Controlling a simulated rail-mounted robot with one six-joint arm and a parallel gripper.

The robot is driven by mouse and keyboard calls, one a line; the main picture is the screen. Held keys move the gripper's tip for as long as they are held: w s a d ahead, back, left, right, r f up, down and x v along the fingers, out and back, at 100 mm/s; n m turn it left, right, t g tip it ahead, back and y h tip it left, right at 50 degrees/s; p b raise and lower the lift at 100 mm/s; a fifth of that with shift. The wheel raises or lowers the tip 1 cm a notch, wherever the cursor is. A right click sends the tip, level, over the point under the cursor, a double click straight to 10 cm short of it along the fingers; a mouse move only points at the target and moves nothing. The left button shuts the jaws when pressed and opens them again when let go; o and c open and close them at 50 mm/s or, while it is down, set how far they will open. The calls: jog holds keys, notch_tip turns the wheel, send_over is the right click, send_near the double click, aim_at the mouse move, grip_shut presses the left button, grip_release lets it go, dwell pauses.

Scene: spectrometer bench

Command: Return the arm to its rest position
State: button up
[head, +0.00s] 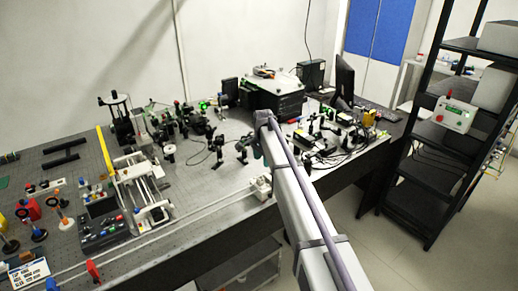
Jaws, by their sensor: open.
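My arm reaches from the bottom right up over the front edge of the optical bench (225,190) in the head view. Its long pale link ends in a joint above the middle of the bench. I see nothing held.
Optical mounts crowd the bench's back, near a black instrument box (277,98) and a monitor (344,78). A white slide frame (135,190) and a black control box (103,232) stand at left. A black shelf rack (425,195) stands at right. Floor (385,255) between is clear.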

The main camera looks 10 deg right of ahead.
jog(key=s+d+f+n+b, duration=0.1)
jog(key=s+n, duration=0.3)
jog(key=s, duration=0.9)
jog(key=s+d+f+n+b, duration=0.2)
jog(key=s+n, duration=0.2)
jog(key=s, duration=0.9)
jog(key=s+d+f+n+b, duration=0.1)
jog(key=s+n, duration=0.3)
jog(key=s, duration=1)
jog(key=shift+d+f+b, duration=0.4)
jog(key=shift+d, duration=0.25)
notch_tip(320, 180, down, 36)
jog(key=b, duration=3.6)
jog(key=shift+c, duration=0.4)
